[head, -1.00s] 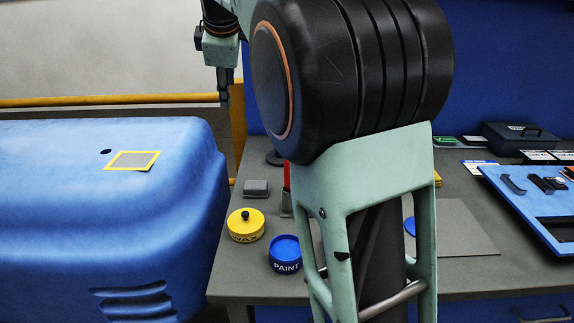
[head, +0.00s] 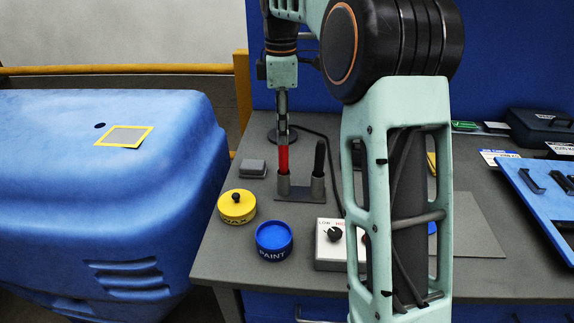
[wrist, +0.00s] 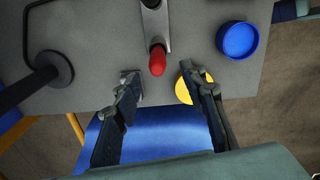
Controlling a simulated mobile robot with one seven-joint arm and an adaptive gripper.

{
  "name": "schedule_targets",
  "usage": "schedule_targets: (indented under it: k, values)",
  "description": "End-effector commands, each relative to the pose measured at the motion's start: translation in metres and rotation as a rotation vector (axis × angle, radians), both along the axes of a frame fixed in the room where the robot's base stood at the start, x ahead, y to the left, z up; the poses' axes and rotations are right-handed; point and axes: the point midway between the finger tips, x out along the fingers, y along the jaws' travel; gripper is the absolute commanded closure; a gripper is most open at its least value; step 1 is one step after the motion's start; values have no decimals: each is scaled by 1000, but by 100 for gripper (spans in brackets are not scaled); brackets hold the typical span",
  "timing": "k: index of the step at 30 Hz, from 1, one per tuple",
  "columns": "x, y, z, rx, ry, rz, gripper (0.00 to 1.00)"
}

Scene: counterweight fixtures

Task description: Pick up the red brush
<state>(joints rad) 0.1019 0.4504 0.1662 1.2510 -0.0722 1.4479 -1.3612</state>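The red brush (head: 283,160) stands upright in a grey holder (head: 313,193) on the bench, its red handle up. A black-handled tool (head: 319,158) stands in the same holder, to its right. My gripper (head: 282,132) points down directly above the red handle in the head view. In the wrist view my gripper (wrist: 160,76) has its two fingers spread, with nothing between them. The rounded red brush end (wrist: 157,60) shows just beyond the gap between the tips. The brush's lower end is hidden in the holder.
A yellow wax tin (head: 237,207), a blue paint tin (head: 273,242) and a small grey block (head: 252,168) stand near the holder. A control box with a knob (head: 332,235) is at the front. A black round base (head: 283,135) with a cable is behind.

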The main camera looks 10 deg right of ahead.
Motion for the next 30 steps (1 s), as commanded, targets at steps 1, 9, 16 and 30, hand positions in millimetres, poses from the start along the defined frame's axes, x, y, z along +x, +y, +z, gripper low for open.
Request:
schedule_targets:
  k: [1, 9, 16, 30]
  values:
    - [-1, 0, -11, -1, 2, -1, 61]
    - [0, -1, -37, 0, 0, -1, 61]
    - [1, -5, -69, -1, 2, -2, 61]
    - [2, -5, -88, 0, -2, -1, 66]
